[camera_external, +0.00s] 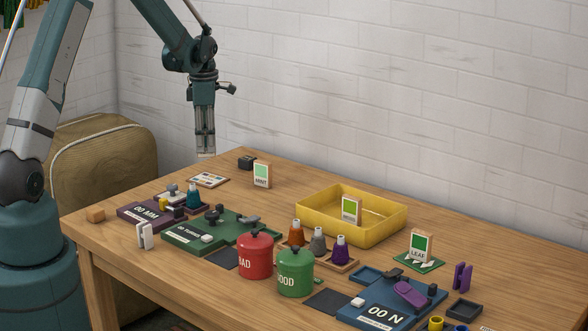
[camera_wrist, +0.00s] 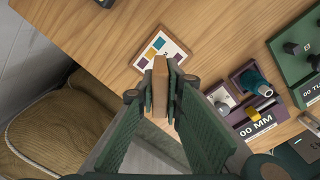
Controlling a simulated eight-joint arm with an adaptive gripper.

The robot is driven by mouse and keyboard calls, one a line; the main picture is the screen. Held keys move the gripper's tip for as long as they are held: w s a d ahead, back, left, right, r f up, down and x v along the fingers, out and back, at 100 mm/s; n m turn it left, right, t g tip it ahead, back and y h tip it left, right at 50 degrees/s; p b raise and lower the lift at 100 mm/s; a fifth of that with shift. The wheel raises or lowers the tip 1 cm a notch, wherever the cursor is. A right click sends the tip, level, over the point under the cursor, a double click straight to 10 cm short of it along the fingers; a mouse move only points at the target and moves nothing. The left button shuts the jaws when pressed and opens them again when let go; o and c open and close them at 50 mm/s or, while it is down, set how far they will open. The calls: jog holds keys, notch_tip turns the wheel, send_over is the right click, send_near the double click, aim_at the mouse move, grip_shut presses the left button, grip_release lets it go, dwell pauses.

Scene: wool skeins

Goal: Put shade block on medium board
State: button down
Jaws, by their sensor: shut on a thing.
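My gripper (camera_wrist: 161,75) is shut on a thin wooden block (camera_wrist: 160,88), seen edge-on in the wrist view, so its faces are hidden. In the external view my gripper (camera_external: 205,150) hangs over the table's far left end. A small board with coloured squares (camera_external: 208,180) lies below it; it also shows in the wrist view (camera_wrist: 152,47), partly hidden behind the block. Similar upright blocks with green faces stand elsewhere: one on the bare table (camera_external: 262,174), one in the yellow tray (camera_external: 351,209), one marked LEAF (camera_external: 421,245) on a green mat. No board is visibly labelled medium.
A purple board (camera_external: 140,215), a green board (camera_external: 185,238) and a blue board (camera_external: 380,318) hold small parts. Red (camera_external: 255,257) and green (camera_external: 295,275) canisters stand at the front. The yellow tray (camera_external: 385,230) is behind. A black item (camera_external: 247,162) sits at the back edge.

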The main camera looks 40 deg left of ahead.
aim_at(206, 153)
jog(key=shift+f, duration=1.65)
jog(key=shift+f+b, duration=0.4)
jog(key=shift+f, duration=1.45)
jog(key=shift+f, duration=0.15)
jog(key=c, duration=2.9)
grip_release()
jog(key=o, duration=0.4)
jog(key=shift+o, duration=0.2)
jog(key=shift+r+p, duration=0.65)
jog(key=shift+r, duration=5.5)
